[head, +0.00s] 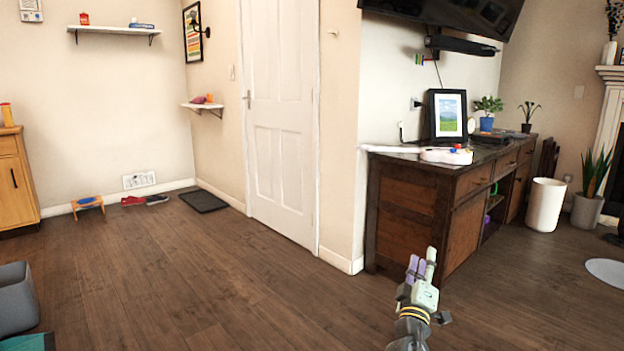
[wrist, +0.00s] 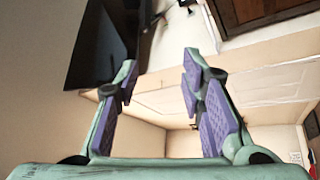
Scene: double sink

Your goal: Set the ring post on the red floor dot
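I cannot make out a ring post or a red floor dot in either view. My gripper (head: 423,268) is raised in front of the dark wooden cabinet in the head view. In the wrist view my gripper (wrist: 160,70) has its two purple-padded fingers spread well apart. Nothing is between them, and bare wall and a pale door show through the gap.
A dark wooden cabinet (head: 418,208) carries a white toy guitar (head: 447,156), a picture frame (head: 448,117) and plants. A white bin (head: 545,204) stands to its right. A small stool (head: 88,206), shoes (head: 133,201) and dark mat (head: 204,200) lie far left. The middle floor is clear.

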